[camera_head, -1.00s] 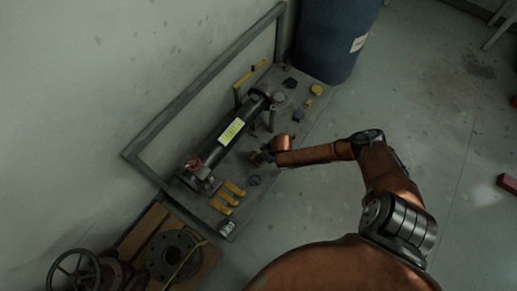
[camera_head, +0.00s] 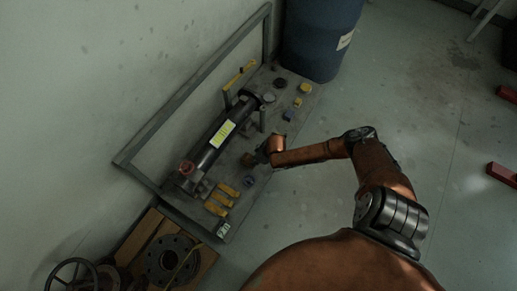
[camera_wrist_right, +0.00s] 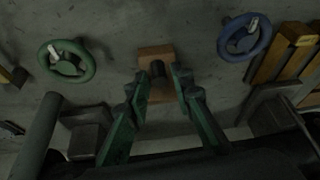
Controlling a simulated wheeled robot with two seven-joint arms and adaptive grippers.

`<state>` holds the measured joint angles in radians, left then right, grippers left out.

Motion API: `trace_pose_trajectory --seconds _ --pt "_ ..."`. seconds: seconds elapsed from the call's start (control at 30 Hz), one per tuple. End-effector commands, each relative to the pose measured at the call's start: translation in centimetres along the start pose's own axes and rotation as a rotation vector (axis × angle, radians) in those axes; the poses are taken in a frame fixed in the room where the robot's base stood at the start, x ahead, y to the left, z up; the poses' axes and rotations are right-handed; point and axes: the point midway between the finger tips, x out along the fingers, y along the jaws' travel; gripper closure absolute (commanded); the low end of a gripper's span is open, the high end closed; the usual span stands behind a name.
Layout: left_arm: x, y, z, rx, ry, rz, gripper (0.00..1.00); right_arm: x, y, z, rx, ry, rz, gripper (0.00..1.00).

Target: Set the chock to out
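The likely chock, a small brown wooden block (camera_wrist_right: 157,53) with a dark upright peg in its middle, sits between my right fingers in the wrist view. It also shows as a small brown block (camera_head: 247,160) on the panel in the head view. My right gripper (camera_wrist_right: 158,76) has its two green fingers apart, one on each side of the block and peg. Gaps show between the fingertips and the peg, so I see no clear grip. In the head view my right gripper (camera_head: 257,156) is small and dark, right beside the block. My left gripper is not in view.
A green handwheel (camera_wrist_right: 66,62) lies left of the block and a blue handwheel (camera_wrist_right: 244,37) right of it. The dark pipe (camera_head: 214,145) with a yellow label crosses the panel. Yellow bars (camera_head: 220,198) and a blue drum (camera_head: 318,40) stand nearby.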

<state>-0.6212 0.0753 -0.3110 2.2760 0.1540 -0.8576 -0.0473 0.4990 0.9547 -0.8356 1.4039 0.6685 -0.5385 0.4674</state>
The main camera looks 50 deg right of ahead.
Motion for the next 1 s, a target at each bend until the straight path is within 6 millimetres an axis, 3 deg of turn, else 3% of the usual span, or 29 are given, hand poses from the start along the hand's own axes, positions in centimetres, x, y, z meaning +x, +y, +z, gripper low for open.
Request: trace_pose_trajectory --seconds 0.6,1.0 --pt "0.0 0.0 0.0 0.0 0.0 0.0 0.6 -10.5 0.2 0.3 0.001 -0.003 0.002 0.78" --pt "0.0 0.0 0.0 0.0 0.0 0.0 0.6 -11.6 0.2 0.3 0.003 -0.003 0.002 0.78"
